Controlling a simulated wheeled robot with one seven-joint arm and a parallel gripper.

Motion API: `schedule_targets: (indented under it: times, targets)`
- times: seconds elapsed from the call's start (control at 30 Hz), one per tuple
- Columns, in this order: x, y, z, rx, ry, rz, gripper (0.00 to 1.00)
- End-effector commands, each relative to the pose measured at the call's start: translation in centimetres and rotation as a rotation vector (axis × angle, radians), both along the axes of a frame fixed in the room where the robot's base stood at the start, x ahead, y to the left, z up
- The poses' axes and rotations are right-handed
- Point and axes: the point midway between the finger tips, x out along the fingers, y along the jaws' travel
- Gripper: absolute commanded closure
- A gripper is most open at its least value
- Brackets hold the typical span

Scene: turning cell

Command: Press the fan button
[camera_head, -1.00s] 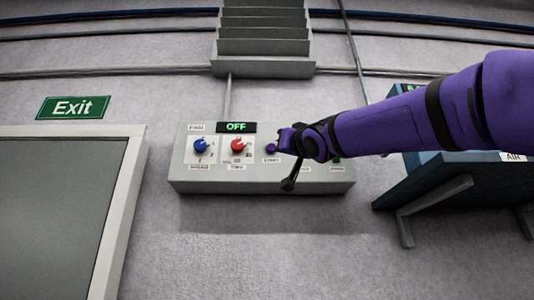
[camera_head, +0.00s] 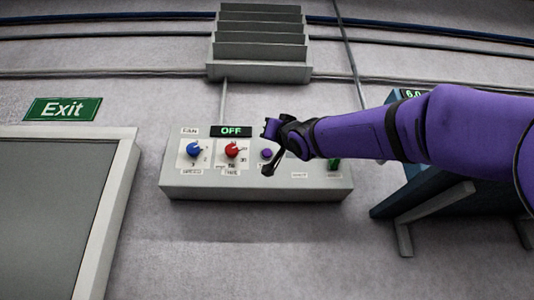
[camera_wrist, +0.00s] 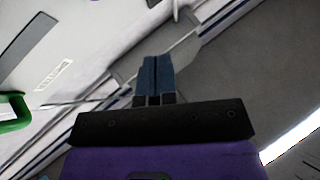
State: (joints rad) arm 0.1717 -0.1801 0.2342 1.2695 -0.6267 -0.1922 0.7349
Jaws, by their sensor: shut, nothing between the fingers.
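The fan control panel (camera_head: 255,190) is a pale grey box on the wall with a FAN label (camera_head: 190,131) and a display (camera_head: 231,132) reading OFF. A green control (camera_head: 334,164) at the right is partly hidden by my arm. My gripper (camera_head: 270,129) is shut and empty, in front of the panel, just above the purple button in the picture. In the wrist view its fingers (camera_wrist: 154,76) are together. Button captions are too small or hidden to read.
A blue machine (camera_head: 440,193) on grey brackets stands at the right, partly behind my arm. A grey door (camera_head: 45,215) with an Exit sign (camera_head: 62,109) is at the left. A stepped grey duct (camera_head: 260,72) is above the panel. The wall below the panel is clear.

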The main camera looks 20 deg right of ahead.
Motion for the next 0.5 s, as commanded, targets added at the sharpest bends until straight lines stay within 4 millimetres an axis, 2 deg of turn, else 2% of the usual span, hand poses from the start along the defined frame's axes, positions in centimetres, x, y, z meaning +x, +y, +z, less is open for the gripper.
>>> schedule_targets:
  times: [0.5]
  targets:
    - [5.9,-1.9,0.0,0.002,0.0,0.0,1.0]
